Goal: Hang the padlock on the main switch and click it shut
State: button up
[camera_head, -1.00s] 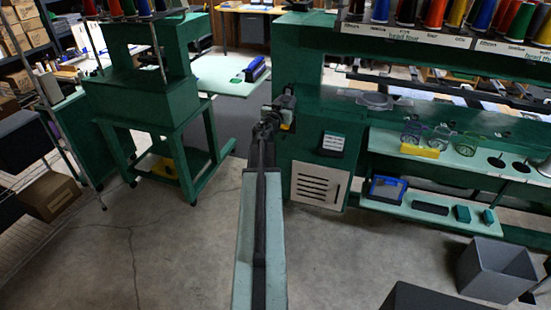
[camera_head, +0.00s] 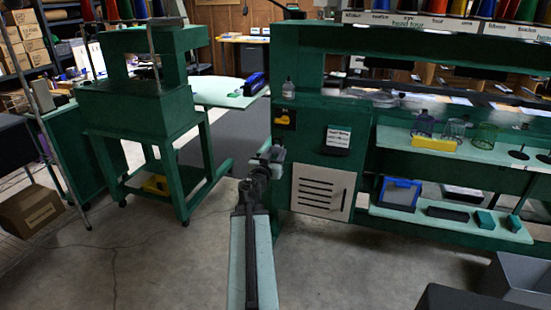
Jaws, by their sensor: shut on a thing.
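The main switch (camera_head: 285,118) is a black and yellow fitting on the front of the green cabinet, in the middle of the head view. My gripper (camera_head: 272,155) is below and slightly left of the switch in the picture, apart from it. It is shut on a small greyish thing that I take to be the padlock; it is too small and dark to make out its shackle or whether it is open. My own arm and gripper hide part of it. The switch itself is in plain sight.
A green machine stand (camera_head: 150,115) is at left. Open floor (camera_head: 150,265) lies in front.

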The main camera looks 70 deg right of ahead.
jog(key=d, duration=0.8)
jog(key=shift+w+d+f+b, duration=0.1)
jog(key=shift+w+f+b, duration=0.2)
jog(key=shift+f, duration=0.05)
jog(key=shift+f+b, duration=0.4)
jog(key=shift+f, duration=0.05)
jog(key=shift+f, duration=0.1)
jog(key=shift+f, duration=0.1)
jog(key=o, duration=1.5)
jog(key=shift+c, duration=0.2)
jog(key=a, duration=0.8)
jog(key=shift+s, duration=0.3)
jog(key=shift+w, duration=0.1)
